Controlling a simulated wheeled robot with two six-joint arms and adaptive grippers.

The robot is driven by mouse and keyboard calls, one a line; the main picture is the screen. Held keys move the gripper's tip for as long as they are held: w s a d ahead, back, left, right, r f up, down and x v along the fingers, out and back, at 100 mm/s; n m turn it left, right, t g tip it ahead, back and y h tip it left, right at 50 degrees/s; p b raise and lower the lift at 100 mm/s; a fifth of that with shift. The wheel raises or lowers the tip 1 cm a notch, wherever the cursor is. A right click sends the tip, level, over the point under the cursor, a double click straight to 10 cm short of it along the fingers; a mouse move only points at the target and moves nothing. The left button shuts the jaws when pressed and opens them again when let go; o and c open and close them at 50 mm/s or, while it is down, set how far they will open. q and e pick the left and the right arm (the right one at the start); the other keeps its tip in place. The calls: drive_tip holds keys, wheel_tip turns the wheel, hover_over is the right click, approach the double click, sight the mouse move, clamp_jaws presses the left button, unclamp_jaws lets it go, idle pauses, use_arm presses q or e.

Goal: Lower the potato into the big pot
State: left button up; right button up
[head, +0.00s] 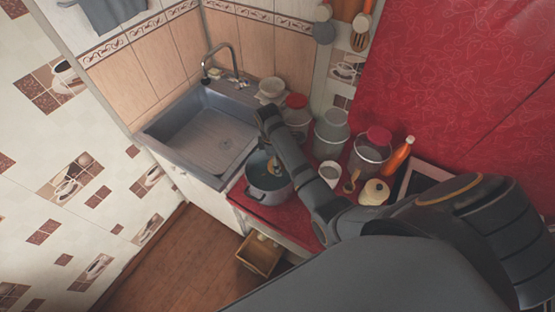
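The big pot (268,193) is a grey-blue open pot with side handles, standing on the red counter just right of the sink. My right arm comes in from the lower right and reaches over the pot. My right gripper (272,160) seems to point down at the pot's opening, mostly hidden by my own wrist. A small tan-brown patch shows at the pot's mouth; I cannot tell whether it is the potato or whether the gripper holds it. My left gripper is not in view.
A metal sink (208,132) lies left of the pot. Glass jars (330,135), a red-lidded jar (371,153), an orange bottle (397,156), a white cup (330,171) and a cream lidded pot (375,192) crowd the counter to the right. An open drawer (259,255) juts out below.

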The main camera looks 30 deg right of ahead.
drive_tip(key=shift+s, duration=0.1)
drive_tip(key=shift+f, duration=0.2)
drive_tip(key=shift+f+b, duration=3.25)
drive_tip(key=shift+f, duration=3.1)
drive_tip(key=shift+f+b, duration=1.6)
drive_tip(key=shift+f, duration=0.9)
drive_tip(key=o, duration=1.2)
